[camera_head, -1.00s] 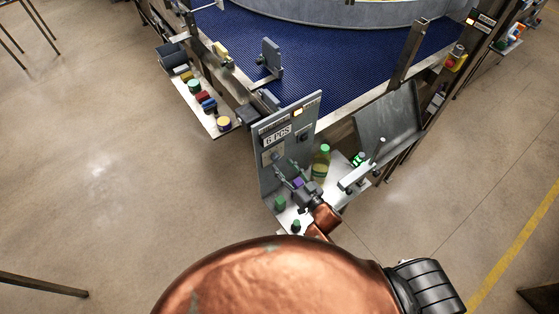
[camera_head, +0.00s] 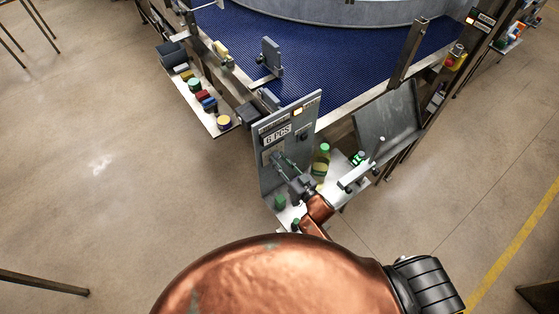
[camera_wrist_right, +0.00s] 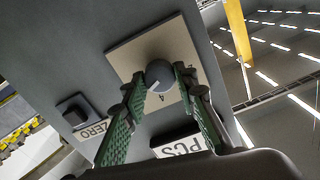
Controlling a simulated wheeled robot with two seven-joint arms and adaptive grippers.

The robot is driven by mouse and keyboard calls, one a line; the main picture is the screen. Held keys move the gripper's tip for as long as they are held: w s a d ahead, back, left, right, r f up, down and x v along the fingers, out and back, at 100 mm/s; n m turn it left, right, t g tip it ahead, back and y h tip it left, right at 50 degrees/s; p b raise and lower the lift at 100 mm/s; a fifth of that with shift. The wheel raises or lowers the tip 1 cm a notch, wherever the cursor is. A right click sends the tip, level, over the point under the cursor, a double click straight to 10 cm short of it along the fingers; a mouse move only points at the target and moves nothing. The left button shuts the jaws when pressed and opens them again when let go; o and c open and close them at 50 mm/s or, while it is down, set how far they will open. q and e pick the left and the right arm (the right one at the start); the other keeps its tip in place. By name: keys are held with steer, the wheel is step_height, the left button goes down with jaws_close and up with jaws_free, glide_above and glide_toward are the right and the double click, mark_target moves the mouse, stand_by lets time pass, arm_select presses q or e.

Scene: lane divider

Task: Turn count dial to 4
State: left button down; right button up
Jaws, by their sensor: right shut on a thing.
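The count dial (camera_wrist_right: 159,73) is a round grey knob on a pale square plate on the grey panel (camera_head: 303,140). It has a white mark, and a figure 4 shows at its edge in the right wrist view. My right gripper (camera_head: 277,158) reaches the panel below the display (camera_head: 277,135), which reads 6 PCS. In the right wrist view its green-padded fingers (camera_wrist_right: 158,86) are shut on the dial, one on each side. In the head view the gripper hides the dial. My left gripper is not in view.
A dark button (camera_wrist_right: 75,112) beside a ZERO label (camera_wrist_right: 92,130) sits near the dial. A yellow-green bottle (camera_head: 321,162) with a green cap stands right of the panel. A grey tilted tray (camera_head: 388,116) is farther right. The floor left of the panel is clear.

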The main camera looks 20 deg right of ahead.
steer(key=c, duration=0.4)
steer(key=shift+o, duration=0.2)
steer(key=n, duration=0.4)
steer(key=shift+n+b, duration=0.3)
steer(key=shift+b, duration=0.1)
steer(key=shift+n+b, duration=0.5)
steer(key=shift+n, duration=1.6)
steer(key=shift+a, duration=0.1)
steer(key=o, duration=1.1)
steer(key=shift+o, duration=0.2)
